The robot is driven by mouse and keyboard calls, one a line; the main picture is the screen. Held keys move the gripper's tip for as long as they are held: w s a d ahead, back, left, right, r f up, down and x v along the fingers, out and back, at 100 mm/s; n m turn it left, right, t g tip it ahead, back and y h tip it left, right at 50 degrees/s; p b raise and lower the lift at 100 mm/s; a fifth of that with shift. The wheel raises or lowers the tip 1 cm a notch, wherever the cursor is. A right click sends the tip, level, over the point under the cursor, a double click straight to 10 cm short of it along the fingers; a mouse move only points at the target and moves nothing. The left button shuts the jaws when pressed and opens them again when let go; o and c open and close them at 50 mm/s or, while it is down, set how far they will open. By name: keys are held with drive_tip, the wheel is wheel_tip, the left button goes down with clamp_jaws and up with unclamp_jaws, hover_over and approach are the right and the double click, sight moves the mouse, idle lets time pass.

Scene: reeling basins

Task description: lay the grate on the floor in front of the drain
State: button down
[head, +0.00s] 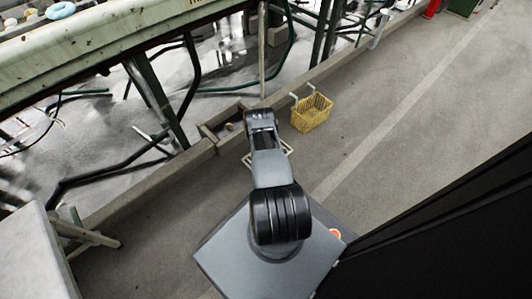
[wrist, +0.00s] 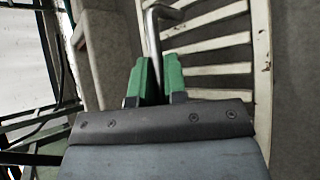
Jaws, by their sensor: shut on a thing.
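The grate (wrist: 207,42) is a pale, worn frame with several slats and fills the upper right of the wrist view. In the head view only its corners (head: 287,149) show, as my arm hides the rest. My gripper (wrist: 158,80) has green fingers shut on a grey bent rod at the grate's left side, which looks like its handle. I cannot tell whether the grate touches the floor. The drain (head: 222,125) is a dark, boxed opening in the low kerb, left of my gripper in the head view.
The low kerb (head: 150,180) runs along the wet area with green legs and pipes. A grey bench (head: 40,255) is at lower left. The concrete floor (head: 400,110) at right is open.

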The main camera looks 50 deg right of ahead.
drive_tip(key=shift+w+d+f, duration=0.1)
drive_tip(key=shift+d+f, duration=0.1)
drive_tip(key=shift+d, duration=0.1)
drive_tip(key=f+b, duration=0.3)
drive_tip(key=shift+w+f, duration=0.2)
drive_tip(key=shift+w, duration=0.05)
drive_tip(key=shift+d+r, duration=0.1)
drive_tip(key=c, duration=1.6)
unclamp_jaws()
drive_tip(key=shift+s+f, duration=0.15)
drive_tip(key=shift+f, duration=0.05)
drive_tip(key=o, duration=0.4)
drive_tip(key=shift+o, duration=0.2)
